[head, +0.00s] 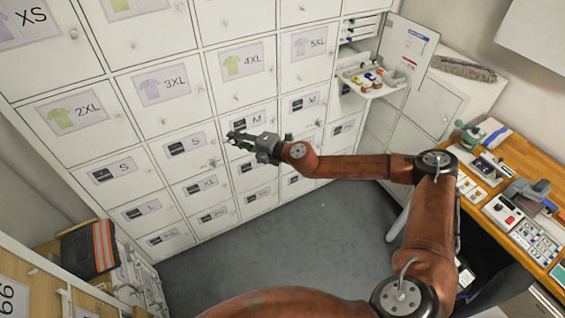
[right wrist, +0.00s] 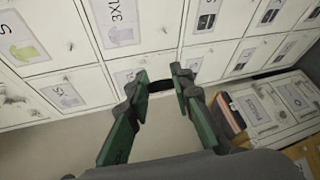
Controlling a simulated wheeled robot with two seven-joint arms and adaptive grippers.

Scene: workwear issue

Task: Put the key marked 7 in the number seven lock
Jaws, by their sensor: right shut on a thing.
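My right gripper (head: 233,137) is in front of the locker wall, near the doors labelled S and M. In the right wrist view its two green-grey fingers (right wrist: 160,82) are shut on a small dark thing (right wrist: 161,86), which shows between the fingertips. It looks like a key's dark head, but no marking on it can be read, and the fingers hide part of it. The lockers (head: 165,88) have small locks on their doors. No lock number can be read, so I cannot tell which is number seven. My left gripper is not in view.
An open compartment at the upper right holds a tray (head: 386,90) with several small coloured items. A wooden bench (head: 515,232) with tools and cards stands at the right. A dark folded garment with orange stripes (head: 104,246) lies at the lower left. The grey floor (head: 320,222) is clear.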

